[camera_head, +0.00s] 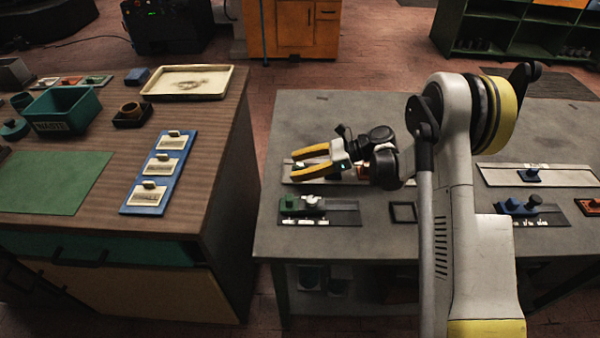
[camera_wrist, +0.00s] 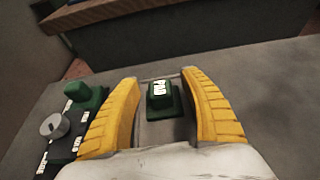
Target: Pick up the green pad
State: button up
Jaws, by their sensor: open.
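The green pad (camera_wrist: 160,98) is a small block with a raised green top, marked "PAD" in white, in the middle of the wrist view. It sits on a grey strip on the grey table. My gripper (camera_wrist: 159,76) is open, with one yellow finger on each side of the pad and visible gaps to both. In the head view my gripper (camera_head: 296,165) reaches left over the pale strip (camera_head: 340,182) at the back left of the grey table. There the pad is mostly hidden by the fingers.
A green clamp-like fixture (camera_head: 290,204) with a silver knob stands in front of my gripper. It also shows at left in the wrist view (camera_wrist: 85,96). A black square frame (camera_head: 403,212) lies to its right. A wooden bench (camera_head: 225,130) stands left, across a gap.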

grip_shut()
jog(key=shift+r, duration=0.1)
